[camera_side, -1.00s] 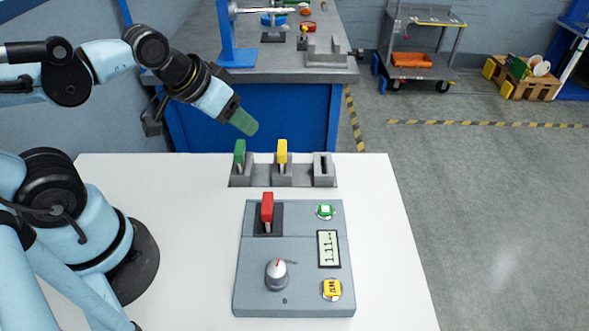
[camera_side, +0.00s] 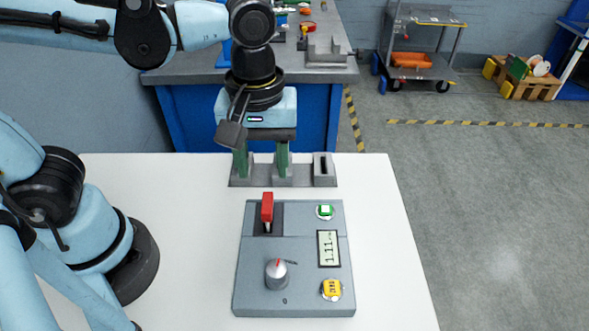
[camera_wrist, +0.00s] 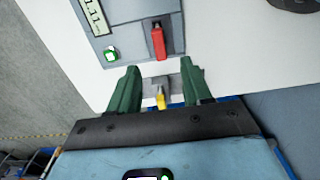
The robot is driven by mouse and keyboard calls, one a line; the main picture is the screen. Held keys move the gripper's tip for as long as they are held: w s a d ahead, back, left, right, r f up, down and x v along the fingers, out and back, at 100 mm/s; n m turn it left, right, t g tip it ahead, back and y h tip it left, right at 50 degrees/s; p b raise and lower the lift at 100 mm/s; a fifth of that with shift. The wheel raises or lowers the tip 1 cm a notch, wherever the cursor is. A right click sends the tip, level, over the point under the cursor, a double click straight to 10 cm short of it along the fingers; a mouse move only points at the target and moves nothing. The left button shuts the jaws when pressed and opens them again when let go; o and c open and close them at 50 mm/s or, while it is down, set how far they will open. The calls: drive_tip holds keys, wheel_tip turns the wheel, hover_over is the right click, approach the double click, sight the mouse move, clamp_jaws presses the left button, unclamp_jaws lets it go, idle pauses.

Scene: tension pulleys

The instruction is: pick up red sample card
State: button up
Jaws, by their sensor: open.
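In the wrist view my gripper (camera_wrist: 160,66) is open and touches no red card.
The device bears a knob (camera_side: 277,274) and buttons. The white table's right side is clear.

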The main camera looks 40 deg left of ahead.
sight(267, 202)
drive_tip(key=shift+f, duration=4.8)
drive_tip(key=shift+c, duration=0.5)
clamp_jaws()
